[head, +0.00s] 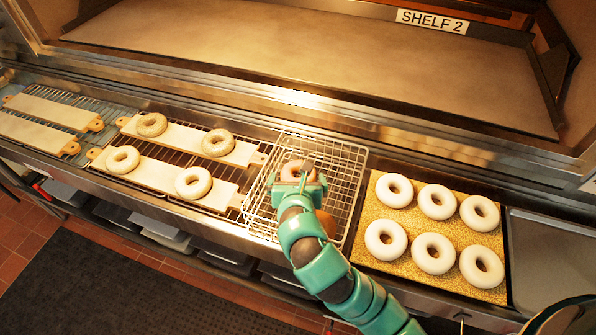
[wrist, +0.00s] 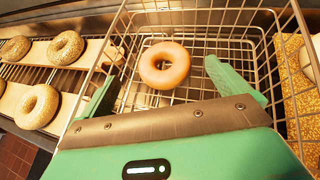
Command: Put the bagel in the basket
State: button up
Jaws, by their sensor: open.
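A browned bagel (wrist: 165,65) lies inside the white wire basket (wrist: 262,40), on its wire floor as far as I can tell. The head view also shows the bagel (head: 297,169), partly hidden by my gripper, and the basket (head: 349,160) at the middle of the counter. My gripper (wrist: 168,88) is open over the basket, its green fingers spread to the left and right of the bagel. The bagel appears free between and beyond the fingertips. In the head view my gripper (head: 300,178) covers part of the basket.
Left of the basket, several seeded bagels sit on boards (head: 160,175) over a rack. Right of it, a grainy yellow tray (head: 409,220) holds several pale bagels. The oven shelf (head: 300,60) behind is empty. The basket's wire rims stand around my gripper.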

jog(key=p+v, duration=0.5)
jog(key=p, duration=0.1)
dwell(0.7)
